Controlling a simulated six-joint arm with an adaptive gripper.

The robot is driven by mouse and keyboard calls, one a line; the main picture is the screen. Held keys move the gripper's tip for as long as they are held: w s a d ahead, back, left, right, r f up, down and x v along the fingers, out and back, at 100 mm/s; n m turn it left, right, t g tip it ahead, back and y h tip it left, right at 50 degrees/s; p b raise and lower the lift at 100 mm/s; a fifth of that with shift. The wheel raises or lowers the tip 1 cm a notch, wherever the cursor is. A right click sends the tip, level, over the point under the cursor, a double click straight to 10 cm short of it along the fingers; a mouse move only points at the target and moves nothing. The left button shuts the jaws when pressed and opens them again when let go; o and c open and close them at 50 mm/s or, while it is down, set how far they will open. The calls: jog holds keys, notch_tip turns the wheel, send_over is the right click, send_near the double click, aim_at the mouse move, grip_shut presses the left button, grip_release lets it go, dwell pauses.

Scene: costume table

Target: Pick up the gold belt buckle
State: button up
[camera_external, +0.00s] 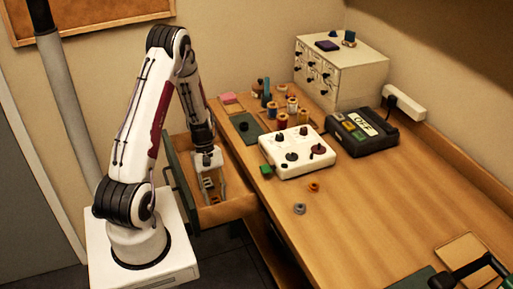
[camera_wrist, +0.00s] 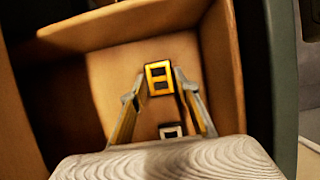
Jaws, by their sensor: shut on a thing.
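The gold belt buckle (camera_wrist: 159,68) is a small rectangular frame with two openings, seen in the wrist view. My gripper (camera_wrist: 157,82) is shut on it, with one finger on each side. In the external view my gripper (camera_external: 211,186) reaches down into the open drawer (camera_external: 240,204) on the left side of the table. Whether the buckle touches the drawer floor I cannot tell. A silver-grey buckle (camera_wrist: 170,130) lies nearer the palm in the wrist picture, partly hidden by my gripper's body.
Drawer walls and a divider (camera_wrist: 130,22) stand close around my gripper.

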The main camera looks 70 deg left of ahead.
aim_at(215, 198)
notch_tip(215, 198, up, 9)
dwell(0.7)
jog(key=shift+r, duration=0.1)
